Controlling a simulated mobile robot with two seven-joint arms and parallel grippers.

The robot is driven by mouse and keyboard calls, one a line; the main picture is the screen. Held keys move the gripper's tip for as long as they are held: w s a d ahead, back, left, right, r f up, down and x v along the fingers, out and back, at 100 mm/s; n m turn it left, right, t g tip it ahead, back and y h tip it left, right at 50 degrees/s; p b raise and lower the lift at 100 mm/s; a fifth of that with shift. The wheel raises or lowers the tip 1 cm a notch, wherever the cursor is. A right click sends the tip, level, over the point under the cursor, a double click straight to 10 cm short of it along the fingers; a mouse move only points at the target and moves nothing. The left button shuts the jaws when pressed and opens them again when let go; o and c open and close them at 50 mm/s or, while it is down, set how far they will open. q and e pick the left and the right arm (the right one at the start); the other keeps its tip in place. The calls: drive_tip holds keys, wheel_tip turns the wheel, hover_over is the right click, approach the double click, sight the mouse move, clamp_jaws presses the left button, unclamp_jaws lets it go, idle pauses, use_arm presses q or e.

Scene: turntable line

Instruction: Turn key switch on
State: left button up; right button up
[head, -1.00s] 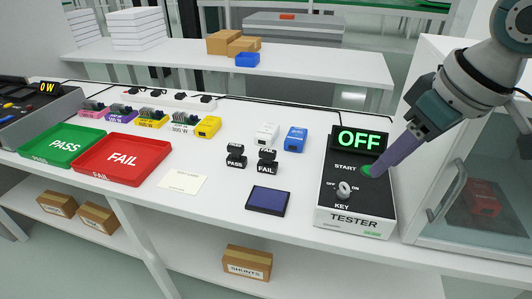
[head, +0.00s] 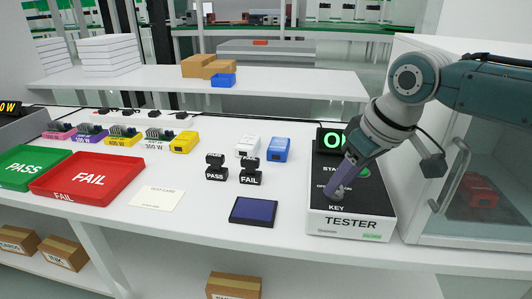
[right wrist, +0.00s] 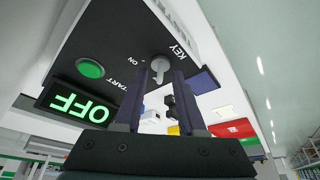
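The black-topped tester box (head: 380,203) stands at the right of the table. Its key switch is mostly hidden behind my right gripper in the head view; the right wrist view shows the grey key (right wrist: 160,68) beside the ON mark. The display (right wrist: 72,104) reads OFF in green in the wrist view and is partly covered in the head view. The green START button (right wrist: 91,68) is beside the key. My right gripper (head: 336,191) points down at the key; its fingers (right wrist: 161,74) are apart, with the key between or just beyond their tips. My left gripper is out of view.
A glass-fronted cabinet (head: 485,170) with a handle stands close to the right of the tester. A dark blue pad (head: 253,211), PASS and FAIL stamps (head: 250,172), and white and blue blocks (head: 280,149) lie to its left. The front table area around the card is clear.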

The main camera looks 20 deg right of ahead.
drive_tip(key=shift+f, duration=0.1)
drive_tip(key=shift+c, duration=0.3)
clamp_jaws()
